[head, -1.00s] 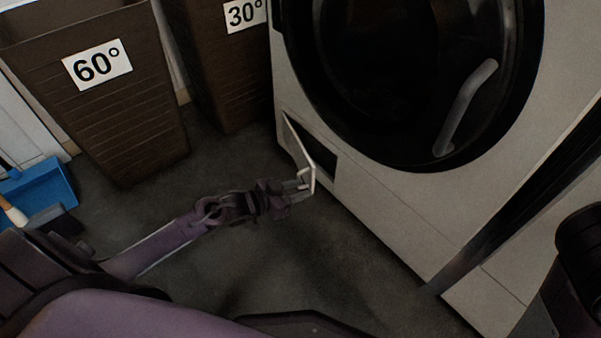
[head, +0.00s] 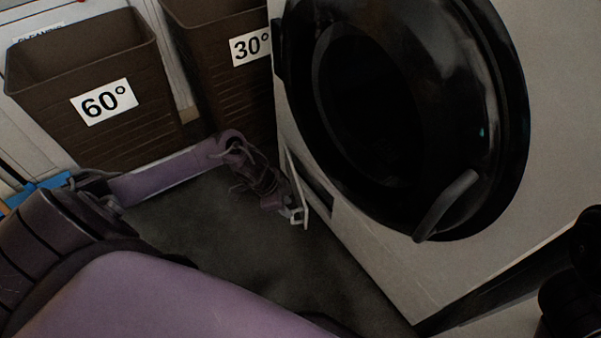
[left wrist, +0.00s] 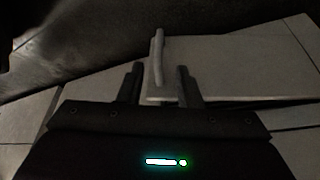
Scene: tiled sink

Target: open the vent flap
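The vent flap (head: 298,188) is a thin pale panel low on the front of the white washing machine (head: 345,240). It stands swung out from a dark opening (head: 318,190) and shows nearly edge-on. In the left wrist view the flap (left wrist: 235,72) is a broad pale plate with a small upright handle (left wrist: 157,55). My left gripper (head: 287,208) is at the flap's free edge. In the left wrist view its two fingers (left wrist: 160,86) are apart on either side of the handle, with visible gaps.
Brown baskets marked 60° (head: 130,132) and 30° (head: 235,85) stand at the back left. The machine's round black door (head: 400,120) with its curved handle (head: 446,205) is above the flap. Dark floor (head: 230,260) in front is clear. A blue item (head: 45,187) lies at the far left.

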